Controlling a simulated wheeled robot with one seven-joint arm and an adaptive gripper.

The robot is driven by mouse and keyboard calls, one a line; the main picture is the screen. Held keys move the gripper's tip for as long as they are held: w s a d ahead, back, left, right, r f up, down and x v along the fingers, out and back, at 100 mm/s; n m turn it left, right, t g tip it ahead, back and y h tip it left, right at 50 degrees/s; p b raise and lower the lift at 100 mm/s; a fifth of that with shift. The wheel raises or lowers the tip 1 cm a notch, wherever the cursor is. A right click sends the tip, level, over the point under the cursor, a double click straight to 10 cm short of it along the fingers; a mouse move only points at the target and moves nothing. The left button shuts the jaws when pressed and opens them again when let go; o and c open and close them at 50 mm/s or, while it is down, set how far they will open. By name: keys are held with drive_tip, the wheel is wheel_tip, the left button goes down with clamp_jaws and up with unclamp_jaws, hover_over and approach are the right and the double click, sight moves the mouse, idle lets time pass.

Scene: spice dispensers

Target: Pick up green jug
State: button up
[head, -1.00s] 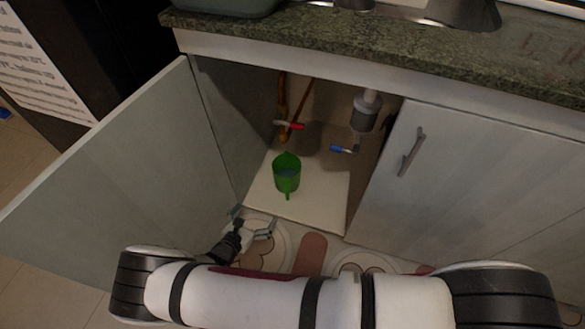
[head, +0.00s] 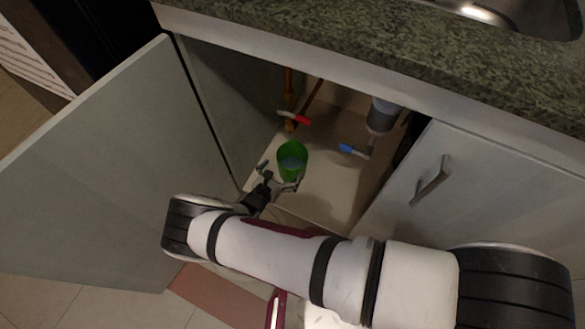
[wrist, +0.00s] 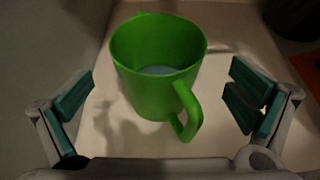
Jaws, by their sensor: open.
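The green jug (head: 292,157) stands upright on the pale floor of the open cabinet under the sink. In the wrist view the green jug (wrist: 155,70) shows its open rim, a pale inside bottom and its handle turned toward me and slightly right. My gripper (head: 281,179) is at the cabinet's front opening, just in front of the jug. In the wrist view my gripper (wrist: 160,98) is open, with one teal-padded finger to the left and one to the right of the jug. Clear gaps show between both fingers and the jug.
The open cabinet door (head: 95,165) stands to the left, and a closed door (head: 480,190) is at right. Pipes with a red valve (head: 294,117) and a blue valve (head: 353,150) are behind the jug. The countertop (head: 330,45) overhangs above. Cabinet floor right of the jug is clear.

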drive_tip(key=b+x, duration=0.2)
drive_tip(key=x, duration=0.5)
drive_tip(key=shift+r+b, duration=0.15)
drive_tip(key=shift+b, duration=0.15)
drive_tip(key=shift+w, duration=0.15)
drive_tip(key=c, duration=1.7)
drive_tip(key=shift+r, duration=0.2)
